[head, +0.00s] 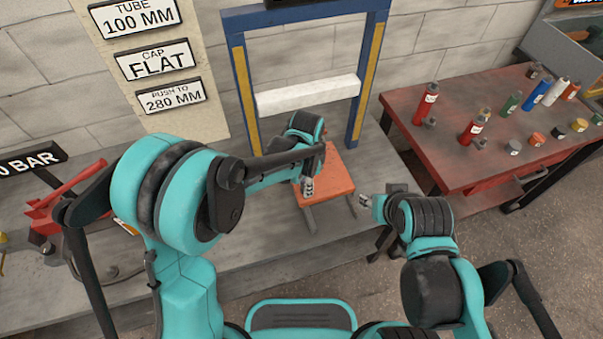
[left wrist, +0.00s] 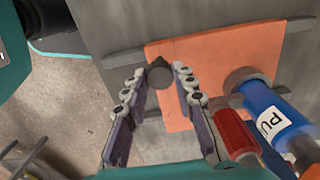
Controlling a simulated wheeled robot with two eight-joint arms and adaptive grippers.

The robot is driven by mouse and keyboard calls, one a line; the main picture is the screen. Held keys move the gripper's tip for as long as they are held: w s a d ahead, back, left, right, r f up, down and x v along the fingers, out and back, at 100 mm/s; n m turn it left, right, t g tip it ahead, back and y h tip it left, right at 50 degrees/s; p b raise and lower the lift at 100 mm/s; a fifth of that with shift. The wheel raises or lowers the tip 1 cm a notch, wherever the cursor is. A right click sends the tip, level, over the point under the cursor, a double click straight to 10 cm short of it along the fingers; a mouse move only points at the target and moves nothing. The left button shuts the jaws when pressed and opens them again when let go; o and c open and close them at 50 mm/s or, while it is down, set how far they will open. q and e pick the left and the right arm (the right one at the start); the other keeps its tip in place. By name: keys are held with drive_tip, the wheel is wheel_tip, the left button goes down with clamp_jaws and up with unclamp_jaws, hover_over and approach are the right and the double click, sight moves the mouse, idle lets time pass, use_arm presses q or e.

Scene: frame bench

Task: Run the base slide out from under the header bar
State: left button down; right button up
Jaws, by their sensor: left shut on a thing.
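The base slide is an orange plate (head: 334,184) on two grey rails on the bench. The plate also shows in the left wrist view (left wrist: 210,48). The white header bar (head: 309,95) spans the blue and yellow frame behind and above it. My left gripper (head: 308,187) is over the plate's near left part. In the left wrist view its fingers (left wrist: 160,78) are closed around a dark round knob (left wrist: 158,74) at the plate's edge. My right gripper (head: 366,200) is just right of the plate, its fingers too small to read.
In the left wrist view a blue cylinder (left wrist: 268,108) with a label and a red cylinder (left wrist: 234,130) stand close beside the left fingers. A red table (head: 455,120) with several bottles is at the right. A red tool (head: 62,200) lies at the bench's left.

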use_arm(q)
drive_tip(key=s+d, duration=0.3)
drive_tip(key=s, duration=0.7)
drive_tip(key=shift+s+d, duration=0.2)
drive_tip(key=shift+s, duration=0.1)
drive_tip(key=c, duration=1.2)
unclamp_jaws()
wheel_tip(320, 180, up, 12)
drive_tip(key=shift+a, duration=0.1)
